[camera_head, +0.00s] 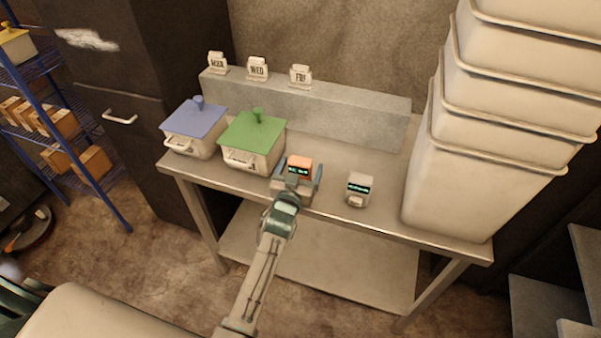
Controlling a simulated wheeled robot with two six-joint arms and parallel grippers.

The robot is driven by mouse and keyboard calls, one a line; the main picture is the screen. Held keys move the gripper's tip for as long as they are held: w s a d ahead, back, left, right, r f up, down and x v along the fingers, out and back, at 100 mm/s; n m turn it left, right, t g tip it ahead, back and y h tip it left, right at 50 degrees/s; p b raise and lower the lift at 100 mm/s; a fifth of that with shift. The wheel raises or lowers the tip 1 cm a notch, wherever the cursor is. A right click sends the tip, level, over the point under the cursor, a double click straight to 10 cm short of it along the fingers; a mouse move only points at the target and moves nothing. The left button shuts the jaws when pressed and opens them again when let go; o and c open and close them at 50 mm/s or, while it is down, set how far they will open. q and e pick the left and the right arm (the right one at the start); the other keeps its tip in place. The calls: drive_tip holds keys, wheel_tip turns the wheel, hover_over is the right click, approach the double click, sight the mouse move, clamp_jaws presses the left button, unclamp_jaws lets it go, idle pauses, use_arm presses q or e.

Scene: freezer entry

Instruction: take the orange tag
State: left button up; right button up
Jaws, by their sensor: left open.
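The orange tag (299,165) stands upright on the steel table, a small block with a dark display strip and small green characters. My left gripper (297,183) is open right at it, with a finger on either side of its lower part. The gripper hides the tag's base, and I cannot tell whether the fingers touch it. A similar white tag (360,187) with a dark display stands to the right, apart from the gripper. My right gripper does not show.
On the steel table (333,206) stand a blue-lidded box (194,128) and, close left of my gripper, a green-lidded box (253,140). A grey ledge (330,108) behind bears day cards, including WED (257,69) and FRI (301,75). Stacked white bins (470,180) fill the right end.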

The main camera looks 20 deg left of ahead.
use_arm(q)
drive_tip(key=shift+s+r, duration=0.1)
drive_tip(key=shift+s, duration=0.05)
drive_tip(key=shift+c, duration=1.1)
drive_tip(key=c, duration=0.9)
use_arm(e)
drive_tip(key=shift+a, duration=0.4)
